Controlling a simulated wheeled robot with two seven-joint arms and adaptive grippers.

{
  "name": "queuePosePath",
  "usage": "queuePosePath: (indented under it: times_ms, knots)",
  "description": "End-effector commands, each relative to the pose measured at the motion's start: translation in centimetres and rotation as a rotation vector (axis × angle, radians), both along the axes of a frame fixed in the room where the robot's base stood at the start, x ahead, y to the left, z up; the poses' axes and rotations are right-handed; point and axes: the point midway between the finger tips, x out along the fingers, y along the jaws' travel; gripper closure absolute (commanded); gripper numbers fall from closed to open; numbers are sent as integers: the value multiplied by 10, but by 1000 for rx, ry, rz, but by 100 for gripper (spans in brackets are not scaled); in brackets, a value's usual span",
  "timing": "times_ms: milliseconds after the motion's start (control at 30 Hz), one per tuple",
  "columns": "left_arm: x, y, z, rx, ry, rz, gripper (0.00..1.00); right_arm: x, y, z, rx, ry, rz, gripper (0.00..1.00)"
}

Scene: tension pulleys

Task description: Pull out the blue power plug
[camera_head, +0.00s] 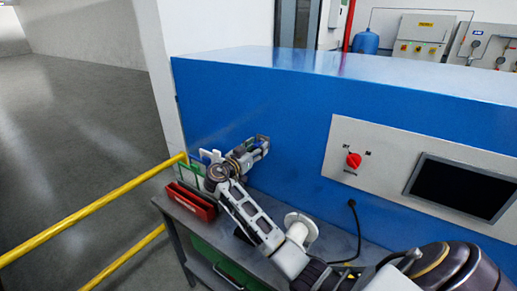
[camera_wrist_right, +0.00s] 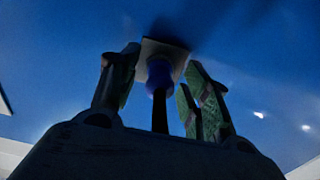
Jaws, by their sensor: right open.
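The blue power plug (camera_wrist_right: 158,74) sits in a pale socket plate (camera_wrist_right: 172,50) on the blue panel in the right wrist view. A dark cable (camera_wrist_right: 160,112) hangs from it toward the camera. My right gripper (camera_wrist_right: 158,82) is open, with its green-padded fingers on either side of the plug; I see gaps between the plug and the fingers. In the head view my right gripper (camera_head: 262,145) is up close to the blue panel's front face. The plug is hidden there behind the gripper and wrist. My left gripper is not in view.
The blue cabinet (camera_head: 240,100) carries a red knob (camera_head: 354,160) and a dark screen (camera_head: 462,187). A black cable (camera_head: 356,232) hangs from its face to the grey table. A red holder (camera_head: 191,201) stands at the table's left end, near a yellow rail (camera_head: 90,212).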

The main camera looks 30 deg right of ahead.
Motion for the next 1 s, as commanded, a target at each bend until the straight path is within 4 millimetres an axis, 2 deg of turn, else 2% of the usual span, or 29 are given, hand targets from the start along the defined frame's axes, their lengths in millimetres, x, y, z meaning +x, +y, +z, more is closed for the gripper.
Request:
queuePosePath:
  times_ms: [1000]
  knots:
    - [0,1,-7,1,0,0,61,0,-1,0,0,0,0,53]
